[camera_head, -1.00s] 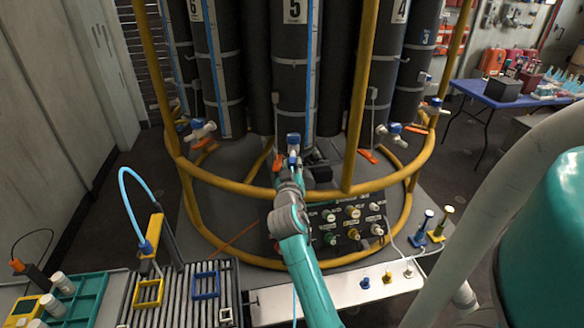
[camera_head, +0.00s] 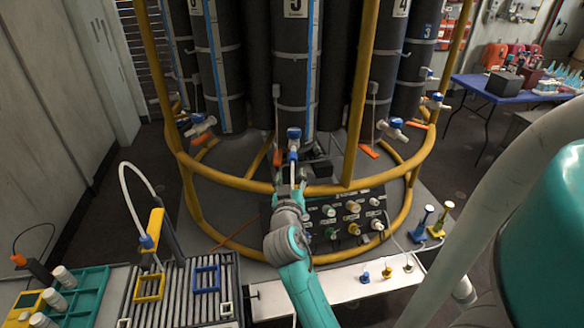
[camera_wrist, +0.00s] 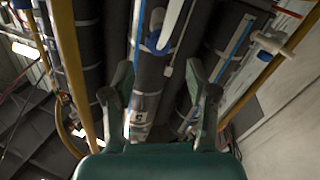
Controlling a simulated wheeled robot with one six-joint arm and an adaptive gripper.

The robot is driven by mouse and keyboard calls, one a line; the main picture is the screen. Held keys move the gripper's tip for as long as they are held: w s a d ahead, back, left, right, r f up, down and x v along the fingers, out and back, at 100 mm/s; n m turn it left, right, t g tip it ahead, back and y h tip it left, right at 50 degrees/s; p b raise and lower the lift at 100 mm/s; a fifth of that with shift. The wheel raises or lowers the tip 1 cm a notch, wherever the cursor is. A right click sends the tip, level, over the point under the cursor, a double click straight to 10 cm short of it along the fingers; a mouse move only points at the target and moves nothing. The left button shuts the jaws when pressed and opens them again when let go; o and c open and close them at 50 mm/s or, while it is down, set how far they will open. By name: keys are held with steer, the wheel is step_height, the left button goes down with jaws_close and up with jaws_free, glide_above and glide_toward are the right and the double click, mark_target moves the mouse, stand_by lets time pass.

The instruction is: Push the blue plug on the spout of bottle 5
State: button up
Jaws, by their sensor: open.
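Bottle 5 (camera_head: 293,75) is the dark cylinder in the middle of the rack. Its white spout (camera_head: 294,146) has a blue valve handle (camera_head: 294,133). A small blue piece, seemingly the blue plug (camera_head: 292,156), sits at the spout's lower end; how far it is on, I cannot tell. My gripper (camera_head: 290,184) is just below and in front of it, open and apparently empty. In the wrist view the bottle appears upside down, with the blue handle (camera_wrist: 155,41) beyond my spread fingers (camera_wrist: 160,92); the plug is not clear there.
A yellow rail (camera_head: 235,182) rings the bottles, close to my gripper. A valve panel (camera_head: 345,218) stands right of my arm. Neighbouring spouts stick out at left (camera_head: 200,126) and right (camera_head: 393,129). A white ledge (camera_head: 320,292) holds small plugs, including a blue one (camera_head: 365,277).

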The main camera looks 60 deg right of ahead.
steer(key=shift+v, duration=1.9)
